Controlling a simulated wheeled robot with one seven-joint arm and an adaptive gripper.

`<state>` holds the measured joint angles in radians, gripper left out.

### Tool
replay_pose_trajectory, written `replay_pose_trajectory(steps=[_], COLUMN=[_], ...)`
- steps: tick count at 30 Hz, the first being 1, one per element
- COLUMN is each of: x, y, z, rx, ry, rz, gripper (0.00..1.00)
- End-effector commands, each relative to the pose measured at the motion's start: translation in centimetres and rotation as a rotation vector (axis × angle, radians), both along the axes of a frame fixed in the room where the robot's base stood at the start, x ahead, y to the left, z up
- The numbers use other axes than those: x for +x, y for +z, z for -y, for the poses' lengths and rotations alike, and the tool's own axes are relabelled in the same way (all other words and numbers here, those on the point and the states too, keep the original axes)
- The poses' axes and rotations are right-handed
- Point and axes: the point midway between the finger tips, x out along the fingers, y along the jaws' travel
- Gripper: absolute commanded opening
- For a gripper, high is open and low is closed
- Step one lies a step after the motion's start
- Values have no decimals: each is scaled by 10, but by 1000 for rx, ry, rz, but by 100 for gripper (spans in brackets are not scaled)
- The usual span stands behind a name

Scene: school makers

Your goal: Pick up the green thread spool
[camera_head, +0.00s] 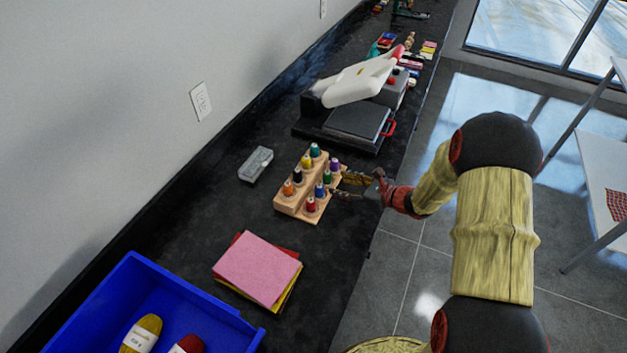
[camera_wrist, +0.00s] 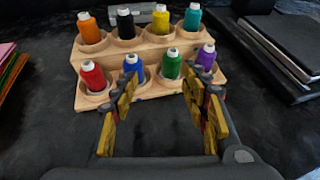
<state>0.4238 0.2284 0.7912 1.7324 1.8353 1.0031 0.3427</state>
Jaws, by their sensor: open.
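The green thread spool (camera_wrist: 172,64) stands upright in the front row of a two-step wooden rack (camera_wrist: 147,100), between the blue spool (camera_wrist: 134,68) and the purple spool (camera_wrist: 206,57). In the head view the green spool (camera_head: 327,178) is small, on the rack's side towards my arm. My gripper (camera_wrist: 163,85) is open and empty, its fingers in front of the rack. In the wrist view the green spool shows between the fingertips, beyond them. In the head view my gripper (camera_head: 340,187) reaches the rack from the right.
The red spool (camera_wrist: 93,76) stands at the front row's left end. Orange, black, yellow and teal spools fill the back row. A black press (camera_head: 355,128) stands behind the rack. Pink sheets (camera_head: 257,268) and a blue bin (camera_head: 130,268) lie nearer on the dark counter.

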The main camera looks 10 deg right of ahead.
Motion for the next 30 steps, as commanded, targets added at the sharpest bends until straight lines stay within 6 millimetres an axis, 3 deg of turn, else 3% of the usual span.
replay_pose_trajectory(steps=[4,17,25,30], x=[14,41,70,75], y=[9,-1,-11,-11], z=[9,-12,-33,-35], rx=[67,73,72,72], ry=[-84,-80,-80,-84], rz=[-5,-12,-13,-13], gripper=[45,45,45,45])
